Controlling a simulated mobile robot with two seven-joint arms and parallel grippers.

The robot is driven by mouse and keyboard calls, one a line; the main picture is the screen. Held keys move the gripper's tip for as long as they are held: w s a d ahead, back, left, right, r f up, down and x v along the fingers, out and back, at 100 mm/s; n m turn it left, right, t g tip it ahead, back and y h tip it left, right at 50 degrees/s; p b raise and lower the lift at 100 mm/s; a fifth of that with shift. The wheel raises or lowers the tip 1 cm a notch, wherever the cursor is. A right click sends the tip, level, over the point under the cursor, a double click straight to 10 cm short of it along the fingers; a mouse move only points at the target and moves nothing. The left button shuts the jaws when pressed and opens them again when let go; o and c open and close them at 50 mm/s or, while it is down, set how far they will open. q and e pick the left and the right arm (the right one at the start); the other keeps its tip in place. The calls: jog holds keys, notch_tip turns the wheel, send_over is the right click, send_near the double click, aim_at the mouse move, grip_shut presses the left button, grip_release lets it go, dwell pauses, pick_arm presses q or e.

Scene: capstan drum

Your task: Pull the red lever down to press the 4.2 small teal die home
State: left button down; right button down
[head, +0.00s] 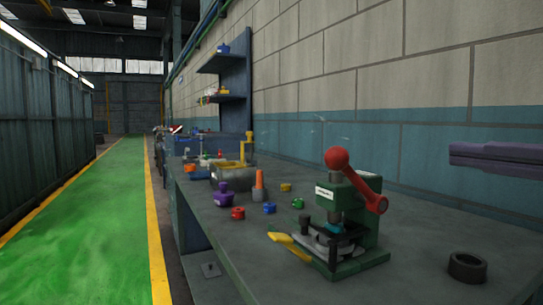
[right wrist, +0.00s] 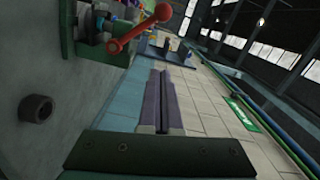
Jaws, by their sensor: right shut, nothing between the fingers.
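The green arbor press (head: 358,212) stands on the grey bench, with a white label on its head. Its red lever (head: 362,182) slopes up and left from the pivot to a round red ball knob. The lever also shows in the right wrist view (right wrist: 135,32). A small teal die (head: 333,228) sits under the press ram, partly hidden; I cannot tell how deep it is. My right gripper (head: 452,154) has purple fingers, shut and empty, in the air right of the lever and apart from it. The fingers also show in the right wrist view (right wrist: 160,74). My left gripper is not in view.
A dark ring (head: 467,267) lies on the bench (head: 430,240) right of the press. A yellow handle (head: 290,245) sticks out at the press's front left. Several small coloured parts, including a red one (head: 238,213), lie to the left. The block wall (head: 440,80) runs behind.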

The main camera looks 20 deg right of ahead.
aim_at(355, 179)
jog(key=w+a+p, duration=0.2)
jog(key=w+a, duration=0.3)
jog(key=w, duration=0.5)
jog(key=shift+w+a+f, duration=0.15)
jog(key=shift+f, duration=0.3)
jog(key=shift+a+f+n, duration=0.2)
jog(key=shift+a+n, duration=0.05)
jog(key=shift+n, duration=0.05)
